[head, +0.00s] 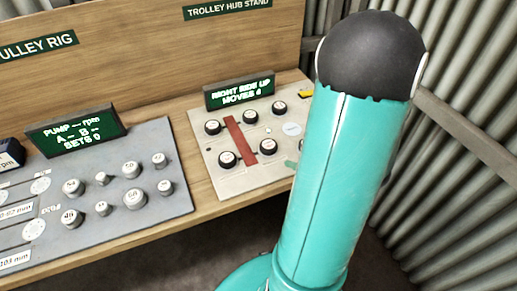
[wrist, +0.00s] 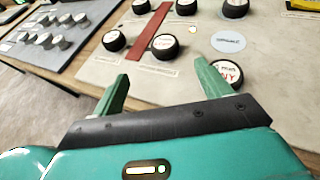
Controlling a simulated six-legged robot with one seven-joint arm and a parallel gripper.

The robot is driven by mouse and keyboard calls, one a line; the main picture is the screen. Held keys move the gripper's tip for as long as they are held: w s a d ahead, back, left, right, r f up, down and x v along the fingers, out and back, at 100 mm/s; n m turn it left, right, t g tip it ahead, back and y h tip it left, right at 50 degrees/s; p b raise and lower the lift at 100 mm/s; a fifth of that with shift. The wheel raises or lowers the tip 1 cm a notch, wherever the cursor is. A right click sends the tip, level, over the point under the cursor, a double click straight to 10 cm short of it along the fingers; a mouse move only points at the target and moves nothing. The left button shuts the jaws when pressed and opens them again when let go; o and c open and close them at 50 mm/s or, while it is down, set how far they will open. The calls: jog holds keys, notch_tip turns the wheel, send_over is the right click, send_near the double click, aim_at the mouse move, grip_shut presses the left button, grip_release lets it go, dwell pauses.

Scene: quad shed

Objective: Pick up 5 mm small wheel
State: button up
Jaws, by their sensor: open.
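Several black wheels with white hub faces sit on a pale board (head: 240,188) under the trolley hub stand sign. I cannot read which is the 5 mm small wheel. In the wrist view, one wheel (wrist: 114,40) and another (wrist: 165,47) flank the lower end of a red bar. A wheel with red lettering (wrist: 226,74) lies just beyond my right finger, partly hidden by it. My gripper (wrist: 163,76) is open and empty, its green fingers over the near part of the board. In the head view my arm hides most of the gripper.
A red bar (head: 238,136) lies between the wheels. A display (head: 239,89) stands behind them, reading "RIGHT SIDE UP" and "MOVES 4". Left is a grey panel (head: 120,222) with several numbered pulleys and a pump display (head: 76,132). A corrugated wall (head: 465,60) closes the right.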

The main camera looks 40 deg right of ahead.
aim_at(271, 145)
jog(key=x, duration=0.5)
jog(key=d+x, duration=0.1)
jog(key=x, duration=0.2)
jog(key=shift+w+f, duration=0.2)
jog(key=shift+f, duration=0.1)
jog(key=shift+x, duration=2.75)
jog(key=shift+a+r, duration=0.1)
jog(key=shift+a, duration=0.05)
jog(key=c, duration=1.1)
